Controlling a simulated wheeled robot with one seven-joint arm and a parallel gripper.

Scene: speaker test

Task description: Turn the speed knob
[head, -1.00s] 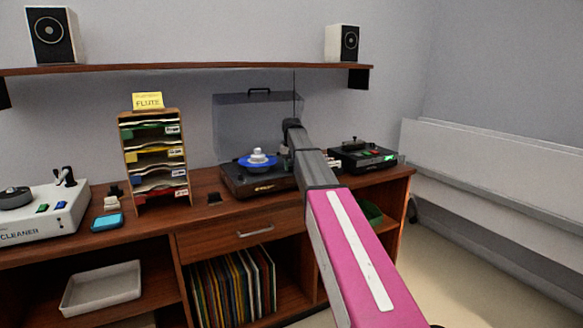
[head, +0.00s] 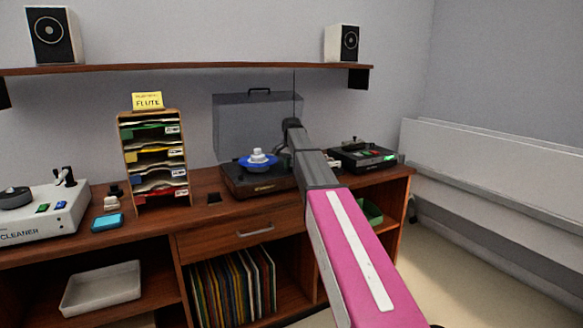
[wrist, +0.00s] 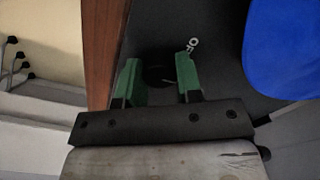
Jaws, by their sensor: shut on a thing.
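The turntable (head: 240,187) stands on the wooden sideboard, with a blue disc (head: 258,166) and a white piece on top of it. In the wrist view its dark deck (wrist: 222,72) fills the middle, and the blue disc (wrist: 285,45) shows at the upper right. The dark, round speed knob (wrist: 158,74) sits on the deck between the green fingers of my gripper (wrist: 159,80). My gripper is shut on it. The knob's setting is too dark to read. In the head view my arm hides the knob and fingertips.
A clear raised lid (head: 245,125) stands behind the turntable. A black device (head: 355,158) with a green light is to its right, and a letter rack (head: 153,160) is to its left. A shelf (head: 200,68) with two speakers runs above.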

